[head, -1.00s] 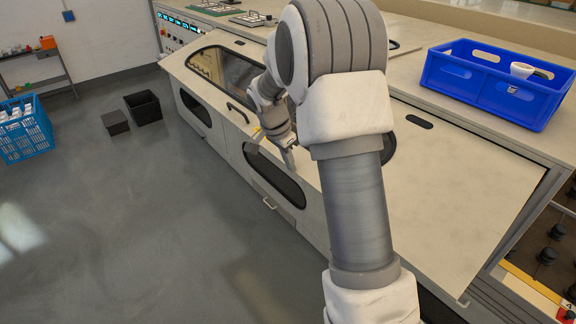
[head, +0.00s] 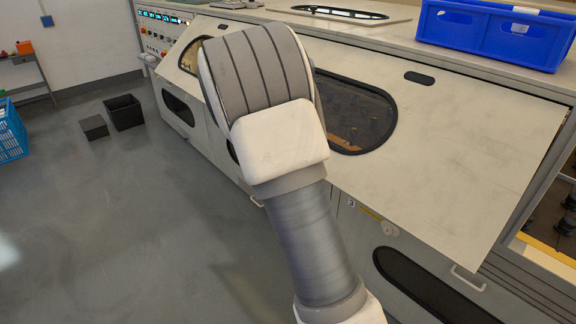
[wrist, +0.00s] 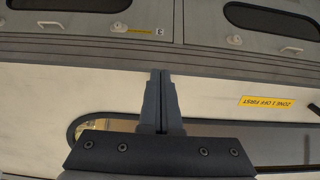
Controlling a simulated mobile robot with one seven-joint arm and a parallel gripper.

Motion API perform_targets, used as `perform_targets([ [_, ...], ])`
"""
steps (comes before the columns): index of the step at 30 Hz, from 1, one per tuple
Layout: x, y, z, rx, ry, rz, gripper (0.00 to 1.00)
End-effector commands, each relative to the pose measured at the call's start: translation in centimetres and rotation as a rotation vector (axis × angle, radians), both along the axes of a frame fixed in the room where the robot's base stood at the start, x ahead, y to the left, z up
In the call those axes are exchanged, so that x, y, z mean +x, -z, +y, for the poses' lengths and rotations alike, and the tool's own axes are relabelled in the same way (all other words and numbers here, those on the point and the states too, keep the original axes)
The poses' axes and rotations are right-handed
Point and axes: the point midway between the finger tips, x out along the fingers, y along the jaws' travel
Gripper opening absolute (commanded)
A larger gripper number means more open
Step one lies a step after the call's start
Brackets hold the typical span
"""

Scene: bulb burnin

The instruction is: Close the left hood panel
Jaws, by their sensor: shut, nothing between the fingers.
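The left hood panel (head: 177,67) is a pale sloping panel with a dark-framed window. In the head view my arm covers most of it, including its handle, and I cannot tell whether it sits flush. My gripper is hidden behind my arm there. In the wrist view my gripper (wrist: 161,73) is shut and empty, its fingertips over the lower edge of a pale panel (wrist: 35,98) with a dark-rimmed window. I cannot tell which panel this is, nor whether the fingers touch it.
The right hood panel (head: 470,125) slopes down beside my arm, with its own window (head: 357,115). A blue crate (head: 490,35) stands on the top behind it. Lower doors with handles line the front.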

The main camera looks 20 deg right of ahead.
Motion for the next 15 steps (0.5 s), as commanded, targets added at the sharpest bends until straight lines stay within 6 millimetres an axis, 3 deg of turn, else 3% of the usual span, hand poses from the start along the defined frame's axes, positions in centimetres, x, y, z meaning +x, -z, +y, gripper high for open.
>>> perform_targets([
  [1,0.1,1.6,-0.6,-0.005,0.003,-0.001,0.0],
  [15,2.0,8.2,-6.6,-0.002,0.005,0.002,0.0],
])
